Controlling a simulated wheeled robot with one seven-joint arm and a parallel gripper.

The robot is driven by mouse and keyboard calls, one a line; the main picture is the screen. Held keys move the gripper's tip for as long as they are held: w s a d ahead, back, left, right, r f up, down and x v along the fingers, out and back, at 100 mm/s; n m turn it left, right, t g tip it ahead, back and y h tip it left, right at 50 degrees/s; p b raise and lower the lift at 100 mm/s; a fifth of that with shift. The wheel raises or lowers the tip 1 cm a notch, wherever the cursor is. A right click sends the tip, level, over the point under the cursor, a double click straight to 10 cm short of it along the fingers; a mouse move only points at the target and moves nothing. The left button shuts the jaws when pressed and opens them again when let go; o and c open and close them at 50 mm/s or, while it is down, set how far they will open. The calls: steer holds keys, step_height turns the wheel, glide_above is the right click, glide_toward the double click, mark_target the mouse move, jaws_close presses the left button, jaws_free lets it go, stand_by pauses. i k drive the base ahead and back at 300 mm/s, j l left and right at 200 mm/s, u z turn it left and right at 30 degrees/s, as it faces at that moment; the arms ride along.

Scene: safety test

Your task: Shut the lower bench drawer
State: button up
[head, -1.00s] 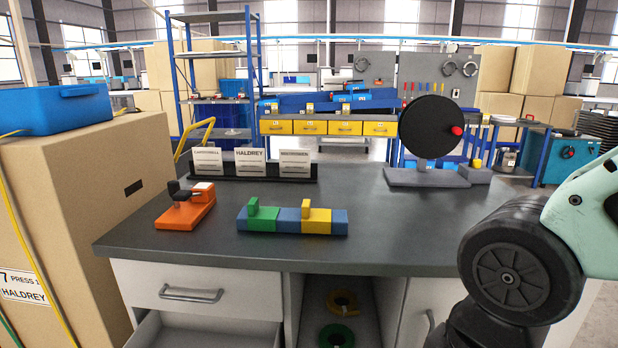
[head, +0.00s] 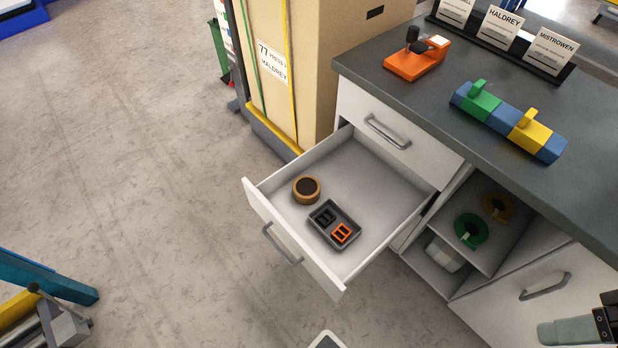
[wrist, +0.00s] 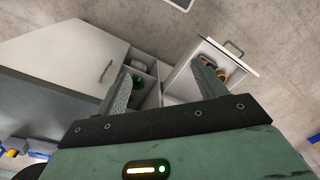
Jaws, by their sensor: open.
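The lower bench drawer (head: 295,240) is white and stands pulled well out below the shut upper drawer (head: 375,125). Its bar handle (head: 281,245) is on the front panel. Inside lie a round brown-rimmed item (head: 306,189) and a dark tray (head: 334,226) holding a black and an orange piece. In the wrist view the open drawer (wrist: 232,62) shows at the upper right, beyond my gripper (wrist: 163,75). My gripper is open, with nothing visible between its fingers, and apart from the drawer.
An open shelf (head: 495,230) with green and brown rings is right of the drawer, beside a shut cabinet door (head: 530,295). A tall carton (head: 320,60) stands behind the drawer, left of the bench. The floor (head: 130,180) in front of the drawer is largely clear.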

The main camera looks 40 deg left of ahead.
mark_target(380, 192)
steer(key=u, duration=1.85)
steer(key=i+z, duration=0.15)
steer(key=i, duration=0.5)
